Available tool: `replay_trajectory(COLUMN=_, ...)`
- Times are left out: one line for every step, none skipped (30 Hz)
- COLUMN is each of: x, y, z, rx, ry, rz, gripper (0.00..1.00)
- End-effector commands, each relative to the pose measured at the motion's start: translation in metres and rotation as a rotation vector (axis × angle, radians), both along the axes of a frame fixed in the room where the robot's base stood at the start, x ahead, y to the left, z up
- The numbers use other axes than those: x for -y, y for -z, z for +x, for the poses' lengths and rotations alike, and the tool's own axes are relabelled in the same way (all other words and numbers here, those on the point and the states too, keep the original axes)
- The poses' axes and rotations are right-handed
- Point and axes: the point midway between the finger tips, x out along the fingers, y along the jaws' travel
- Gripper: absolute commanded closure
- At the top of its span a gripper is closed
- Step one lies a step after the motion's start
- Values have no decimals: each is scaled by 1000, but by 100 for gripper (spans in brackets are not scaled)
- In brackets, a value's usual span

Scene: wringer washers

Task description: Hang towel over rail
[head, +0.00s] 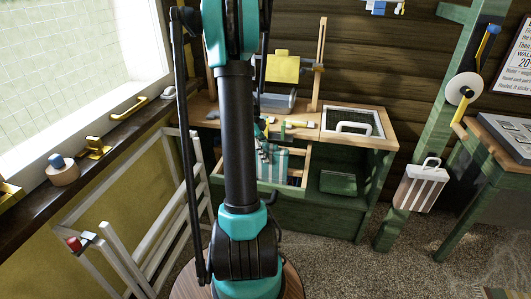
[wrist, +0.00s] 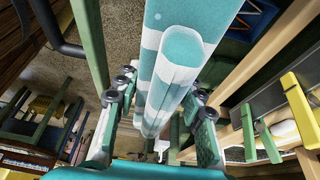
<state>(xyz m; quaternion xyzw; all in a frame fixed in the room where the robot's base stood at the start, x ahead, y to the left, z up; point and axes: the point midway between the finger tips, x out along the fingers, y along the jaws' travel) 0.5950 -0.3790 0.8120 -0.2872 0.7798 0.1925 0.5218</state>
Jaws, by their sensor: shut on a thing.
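The towel (head: 272,165), teal with white stripes, hangs over the open drawer of the green bench in the head view. In the wrist view the towel (wrist: 165,85) runs between the fingers as a folded loop. My gripper (wrist: 160,108) is shut on it. In the head view my gripper (head: 266,138) is partly hidden behind my arm. A white frame with several rails (head: 150,225) stands at the left, below the window, well apart from the towel. I cannot tell which rail the task means.
The green bench has an open drawer (head: 297,180) and a washboard-like panel with a white handle (head: 352,128). Yellow and green pegs (wrist: 298,110) are close on the right in the wrist view. A striped bag (head: 420,188) hangs at the right. Carpeted floor (head: 335,260) is clear in front.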

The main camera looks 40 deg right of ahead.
Motion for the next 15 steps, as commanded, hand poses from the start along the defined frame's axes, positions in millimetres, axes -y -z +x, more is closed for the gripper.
replay_trajectory(x=0, y=0, z=0, rx=0, ry=0, rz=0, gripper=100)
replay_trajectory(x=0, y=0, z=0, rx=0, ry=0, rz=0, gripper=100)
replay_trajectory(x=0, y=0, z=0, rx=0, ry=0, rz=0, gripper=100)
replay_trajectory(x=0, y=0, z=0, rx=0, ry=0, rz=0, gripper=100)
replay_trajectory(x=0, y=0, z=0, rx=0, ry=0, rz=0, gripper=100)
replay_trajectory(x=0, y=0, z=0, rx=0, ry=0, rz=0, gripper=100)
replay_trajectory(x=0, y=0, z=0, rx=0, ry=0, rz=0, gripper=100)
replay_trajectory(x=0, y=1, z=0, rx=0, ry=0, rz=0, gripper=100)
replay_trajectory(x=0, y=2, z=0, rx=0, ry=0, rz=0, gripper=100)
replay_trajectory(x=0, y=3, z=0, rx=0, ry=0, rz=0, gripper=100)
replay_trajectory(x=0, y=5, z=0, rx=0, ry=0, rz=0, gripper=100)
replay_trajectory(x=0, y=7, z=0, rx=0, ry=0, rz=0, gripper=100)
replay_trajectory(x=0, y=8, z=0, rx=0, ry=0, rz=0, gripper=100)
replay_trajectory(x=0, y=9, z=0, rx=0, ry=0, rz=0, gripper=100)
replay_trajectory(x=0, y=11, z=0, rx=0, ry=0, rz=0, gripper=100)
